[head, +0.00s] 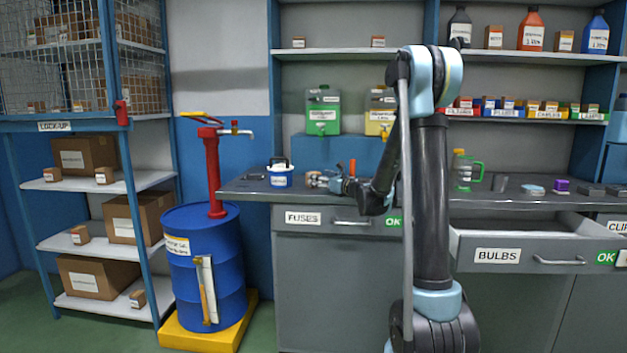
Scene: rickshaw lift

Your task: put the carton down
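My gripper (322,180) is at the end of my arm, low over the worktop (255,188) above the FUSES drawer, pointing left. It is small in view, and I cannot tell whether its fingers are open or shut, or whether a carton is between them. Small cartons stand on the left rack, one on the top board (104,175), one on the middle board (80,235) and one on the bottom board (137,298). Larger cartons (85,155) stand beside them. Which carton the task means is not clear from this view.
A blue tub with a white lid (280,175) stands just left of my gripper. The BULBS drawer (515,256) is pulled out at right. A blue drum (205,265) with a red pump (212,165) stands between rack and counter. Green (323,112) and yellow (380,112) jugs stand behind.

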